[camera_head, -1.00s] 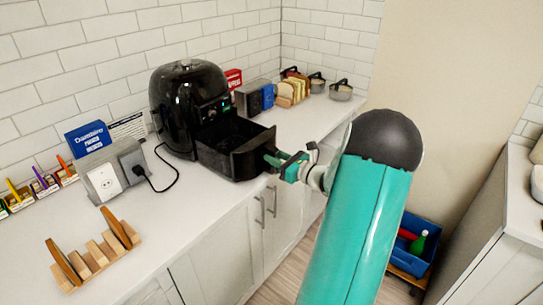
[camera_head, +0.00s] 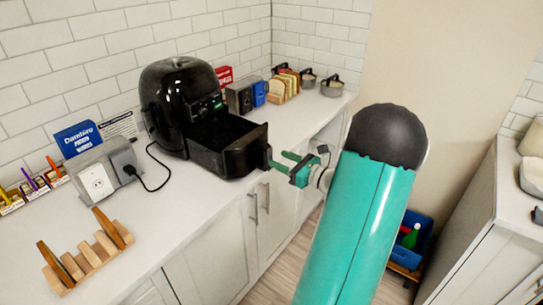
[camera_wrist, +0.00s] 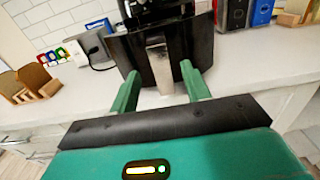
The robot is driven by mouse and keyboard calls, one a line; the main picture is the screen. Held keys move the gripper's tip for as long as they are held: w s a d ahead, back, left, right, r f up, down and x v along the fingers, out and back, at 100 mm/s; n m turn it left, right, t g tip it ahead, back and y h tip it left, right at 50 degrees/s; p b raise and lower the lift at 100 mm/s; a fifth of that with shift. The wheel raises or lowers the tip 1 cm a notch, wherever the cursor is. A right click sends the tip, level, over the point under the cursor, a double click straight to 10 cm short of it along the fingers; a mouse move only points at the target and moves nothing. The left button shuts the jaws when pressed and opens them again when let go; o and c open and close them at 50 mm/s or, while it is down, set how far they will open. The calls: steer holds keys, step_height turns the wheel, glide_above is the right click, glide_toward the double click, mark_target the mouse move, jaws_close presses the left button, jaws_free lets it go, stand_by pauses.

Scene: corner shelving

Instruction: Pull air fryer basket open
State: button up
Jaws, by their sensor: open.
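The black air fryer (camera_head: 180,100) stands on the white counter against the tiled wall. Its basket (camera_head: 236,158) is pulled well out of the front, and its inside shows from above. In the wrist view the basket front (camera_wrist: 190,45) faces me, with a pale metallic handle (camera_wrist: 159,62) down its middle. My gripper (camera_head: 280,165) is at the basket's front, just right of the handle in the head view. Its green fingers (camera_wrist: 160,84) are spread, one to each side of the handle and short of it, holding nothing.
A grey outlet box (camera_head: 100,175) with a black cord and a wooden rack (camera_head: 88,258) stand left on the counter. Blue and grey boxes (camera_head: 245,95), a bread rack and small pots stand beyond the fryer. A blue bin (camera_head: 412,240) is on the floor behind my arm.

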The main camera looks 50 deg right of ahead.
steer(key=s, duration=0.7)
steer(key=shift+s, duration=0.35)
steer(key=shift+d, duration=0.1)
steer(key=w+a+r+n+g+y, duration=0.1)
steer(key=w+a+n+g+y, duration=0.2)
steer(key=a+n, duration=0.5)
steer(key=w+a+r+n+g+y, duration=0.2)
steer(key=w+a+n+g, duration=0.15)
steer(key=a, duration=0.85)
steer(key=w+a+r+n+g+y, duration=0.15)
steer(key=a+n+g, duration=0.35)
steer(key=a, duration=0.5)
steer(key=s+a+r+n+h, duration=0.2)
steer(key=s+a+n+h, duration=0.1)
steer(key=a+n, duration=0.4)
steer(key=s+a+r+n+h, duration=0.3)
steer(key=a+n, duration=0.4)
steer(key=n, duration=0.5)
steer(key=shift+s+a+g+h, duration=0.25)
steer(key=shift+s+g+h, duration=0.25)
steer(key=shift+s, duration=0.55)
